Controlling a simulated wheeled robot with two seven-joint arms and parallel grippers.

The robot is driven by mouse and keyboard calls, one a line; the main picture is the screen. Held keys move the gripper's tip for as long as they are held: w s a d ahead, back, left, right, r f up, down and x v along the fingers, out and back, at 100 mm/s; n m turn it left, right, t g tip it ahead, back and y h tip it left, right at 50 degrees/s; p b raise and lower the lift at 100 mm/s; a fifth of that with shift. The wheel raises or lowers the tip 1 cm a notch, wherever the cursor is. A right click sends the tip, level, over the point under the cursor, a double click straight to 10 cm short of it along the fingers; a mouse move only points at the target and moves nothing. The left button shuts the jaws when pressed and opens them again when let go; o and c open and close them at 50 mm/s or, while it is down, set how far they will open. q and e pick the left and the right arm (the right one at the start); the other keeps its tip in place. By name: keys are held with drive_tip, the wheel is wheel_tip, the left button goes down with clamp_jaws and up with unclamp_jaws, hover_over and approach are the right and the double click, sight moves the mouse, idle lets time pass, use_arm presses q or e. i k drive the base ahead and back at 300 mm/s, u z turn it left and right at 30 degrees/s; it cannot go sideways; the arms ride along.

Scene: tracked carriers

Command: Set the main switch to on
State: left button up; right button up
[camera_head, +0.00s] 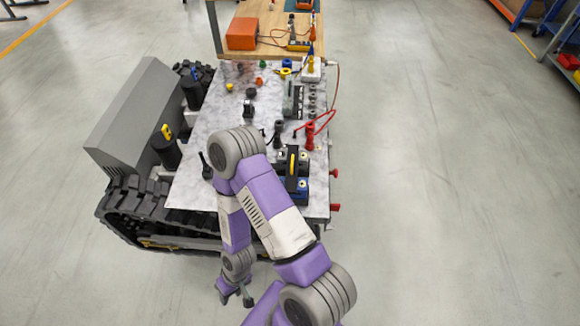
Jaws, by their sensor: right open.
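My right arm (262,195) reaches over the near end of a tracked carrier with a pale marbled deck (205,130). My right gripper (236,297) hangs low in front of the carrier's near edge, open and empty, apart from the carrier. I cannot tell for sure which part is the main switch. Two red knobs, a nearer one (335,207) and a farther one (334,173), stick out from the deck's right edge. A dark blue and black unit with a yellow strip (292,160) stands on the deck, partly hidden by my arm. My left gripper is out of view.
Black posts (165,150), a grey sloped housing (135,115) and a track (150,200) line the left side. Red plugs and leads (310,135) stand on the deck. A wooden bench (270,25) with an orange box (242,33) stands behind. Floor at right is clear.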

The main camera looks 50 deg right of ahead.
sight(334, 208)
drive_tip(key=u, duration=0.15)
drive_tip(key=k, duration=1.4)
drive_tip(key=z, duration=1.6)
drive_tip(key=i, duration=0.5)
drive_tip(key=u, duration=0.1)
drive_tip(key=k, duration=0.6)
drive_tip(key=z, duration=0.65)
drive_tip(key=k, duration=0.6)
drive_tip(key=z, duration=0.65)
drive_tip(key=i, duration=1.15)
drive_tip(key=u, duration=1.1)
drive_tip(key=i, duration=0.8)
drive_tip(key=u, duration=0.8)
